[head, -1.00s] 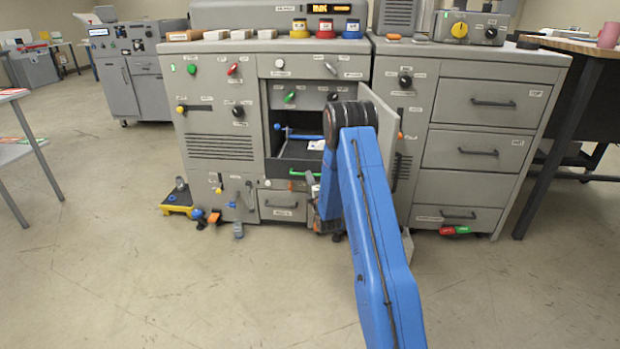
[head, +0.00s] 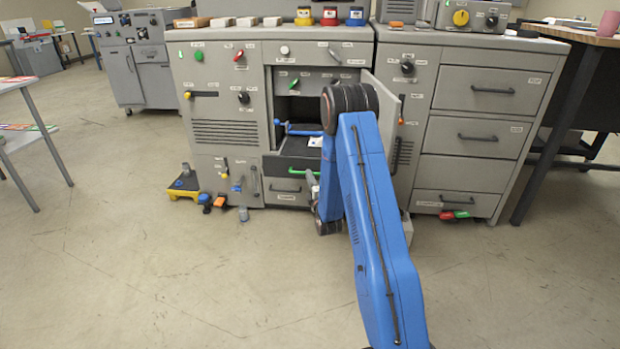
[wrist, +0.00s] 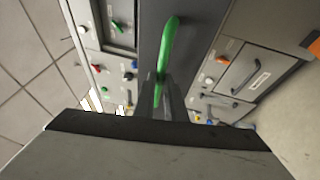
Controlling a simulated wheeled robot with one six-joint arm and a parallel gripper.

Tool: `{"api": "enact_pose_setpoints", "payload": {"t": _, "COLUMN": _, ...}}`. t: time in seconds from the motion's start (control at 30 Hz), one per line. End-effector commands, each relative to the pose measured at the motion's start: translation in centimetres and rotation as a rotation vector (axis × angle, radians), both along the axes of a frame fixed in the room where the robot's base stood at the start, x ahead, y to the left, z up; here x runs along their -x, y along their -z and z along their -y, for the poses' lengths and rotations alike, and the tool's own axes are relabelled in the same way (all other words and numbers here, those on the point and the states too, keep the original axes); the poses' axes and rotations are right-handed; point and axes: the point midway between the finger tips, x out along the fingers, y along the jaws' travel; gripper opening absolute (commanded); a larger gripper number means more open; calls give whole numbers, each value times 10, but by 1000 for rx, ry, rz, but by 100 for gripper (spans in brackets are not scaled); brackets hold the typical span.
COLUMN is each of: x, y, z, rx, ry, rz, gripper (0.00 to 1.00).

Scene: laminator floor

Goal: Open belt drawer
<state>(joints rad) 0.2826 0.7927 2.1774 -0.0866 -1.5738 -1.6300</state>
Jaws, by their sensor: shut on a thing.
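The drawer with a green bar handle (head: 303,172) sits low in the open bay of the middle grey cabinet. Its dark front (head: 282,166) stands out from the cabinet face, so the drawer is partly open. In the wrist view the green handle (wrist: 168,48) runs up the middle, in front of the dark drawer front (wrist: 205,22). My gripper (wrist: 161,92) is shut on the near end of the handle. In the head view my blue arm hides most of the gripper and part of the drawer. The drawer's label is not readable.
An open cabinet door (head: 390,100) stands right of the bay, close behind my arm. A blue-ended bar (head: 303,130) lies inside the bay. A yellow pedal step (head: 184,188) and small coloured pedals are on the floor at left. The floor in front is clear.

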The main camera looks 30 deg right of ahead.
Motion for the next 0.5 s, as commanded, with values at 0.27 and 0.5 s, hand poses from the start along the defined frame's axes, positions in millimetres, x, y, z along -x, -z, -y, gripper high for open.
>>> {"api": "enact_pose_setpoints", "payload": {"t": 0.27, "x": 0, "y": 1, "z": 1, "rx": -1, "ry": 1, "rz": -2, "gripper": 29}}
{"api": "enact_pose_setpoints", "payload": {"t": 0.5, "x": 0, "y": 0, "z": 0, "rx": 0, "ry": 1, "rz": -1, "gripper": 29}}
